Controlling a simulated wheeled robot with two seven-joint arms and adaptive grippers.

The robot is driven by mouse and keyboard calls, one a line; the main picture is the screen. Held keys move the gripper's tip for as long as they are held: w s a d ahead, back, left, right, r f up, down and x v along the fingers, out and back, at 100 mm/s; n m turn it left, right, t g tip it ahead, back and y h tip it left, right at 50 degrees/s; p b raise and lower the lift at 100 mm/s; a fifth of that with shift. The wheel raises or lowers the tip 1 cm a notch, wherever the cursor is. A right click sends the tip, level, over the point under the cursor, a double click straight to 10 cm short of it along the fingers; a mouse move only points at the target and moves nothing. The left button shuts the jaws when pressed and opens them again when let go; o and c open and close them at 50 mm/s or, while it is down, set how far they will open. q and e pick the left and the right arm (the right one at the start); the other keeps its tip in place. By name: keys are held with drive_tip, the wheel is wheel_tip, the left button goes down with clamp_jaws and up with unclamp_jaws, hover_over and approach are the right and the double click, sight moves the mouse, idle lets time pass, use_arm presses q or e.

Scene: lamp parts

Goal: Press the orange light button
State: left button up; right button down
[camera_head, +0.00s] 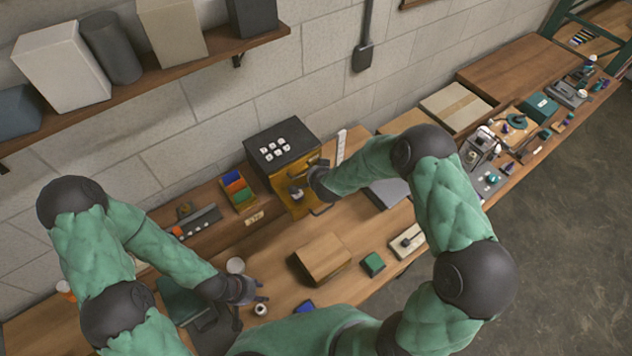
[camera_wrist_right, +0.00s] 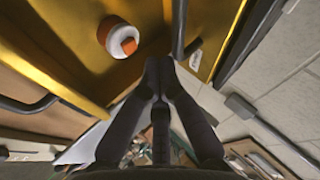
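The orange button (camera_wrist_right: 129,46) sits in a round white housing (camera_wrist_right: 113,31) on a yellow panel in the right wrist view. The panel is the yellow front of a black-topped box (camera_head: 285,147) by the wall in the head view. My right gripper (camera_wrist_right: 158,68) has its fingertips together with nothing between them. It is below and right of the button in that view, apart from it. In the head view my right gripper (camera_head: 318,187) is in front of the yellow front. My left gripper (camera_head: 248,290) is low over the table; its finger opening is unclear.
Dark bar handles (camera_wrist_right: 30,106) stand out from the yellow panel near my right fingers. A wooden shelf (camera_head: 150,85) overhangs at upper left.

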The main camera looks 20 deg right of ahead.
use_arm(q)
wheel_tip(320, 180, up, 4)
drive_tip(key=p, duration=0.3)
drive_tip(key=shift+f, duration=0.15)
use_arm(e)
wheel_tip(320, 180, up, 5)
